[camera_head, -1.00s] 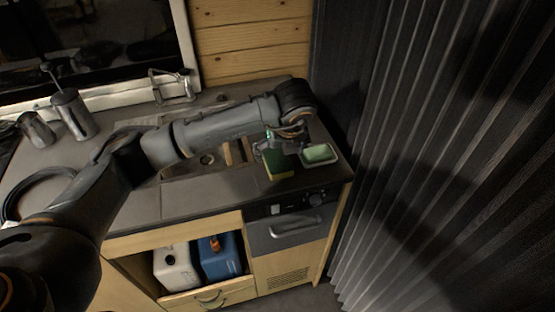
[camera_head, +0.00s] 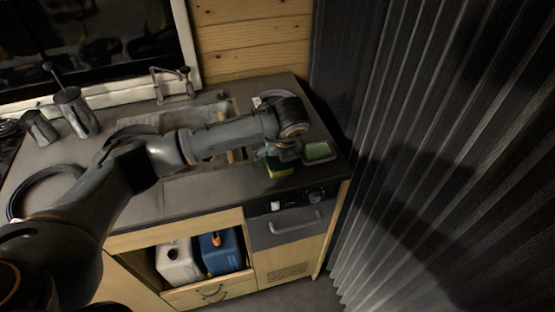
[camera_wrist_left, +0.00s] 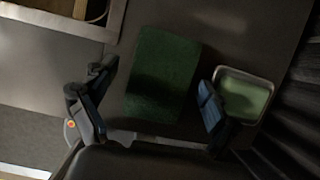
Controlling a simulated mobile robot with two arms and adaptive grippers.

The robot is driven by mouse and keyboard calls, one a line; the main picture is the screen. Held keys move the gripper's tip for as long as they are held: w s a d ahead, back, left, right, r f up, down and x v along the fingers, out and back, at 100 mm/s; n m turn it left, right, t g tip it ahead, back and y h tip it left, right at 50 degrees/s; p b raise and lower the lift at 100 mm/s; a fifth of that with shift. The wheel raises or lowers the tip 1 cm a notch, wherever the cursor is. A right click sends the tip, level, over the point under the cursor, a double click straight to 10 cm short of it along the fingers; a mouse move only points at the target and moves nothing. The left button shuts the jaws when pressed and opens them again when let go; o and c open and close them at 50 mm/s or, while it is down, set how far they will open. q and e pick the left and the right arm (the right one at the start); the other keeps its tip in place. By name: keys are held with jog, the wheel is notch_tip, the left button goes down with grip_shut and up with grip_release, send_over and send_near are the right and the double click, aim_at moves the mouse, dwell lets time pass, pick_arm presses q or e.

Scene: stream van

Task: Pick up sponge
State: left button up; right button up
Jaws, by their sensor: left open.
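The sponge (camera_head: 279,168), green on top with a yellow side, lies on the grey counter (camera_head: 222,185) near its right front. In the left wrist view the sponge (camera_wrist_left: 163,75) lies flat between and just ahead of my spread fingers. My left gripper (camera_head: 272,153) points down over the sponge, open and empty. It also shows in the left wrist view (camera_wrist_left: 150,106), with a gap between each finger and the sponge. The arm hides part of the sponge in the head view. My right gripper is not in view.
A dish with a green soap bar (camera_head: 318,151) stands close right of the sponge; the right finger is near its rim. A sink lies behind the arm. Metal jugs (camera_head: 75,111) stand at the left. A dark pleated curtain (camera_head: 440,150) borders the counter's right.

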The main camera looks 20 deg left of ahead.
pick_arm(q)
jog(key=shift+f+b, duration=0.15)
jog(key=shift+b, duration=0.15)
dwell(0.4)
jog(key=c, duration=0.8)
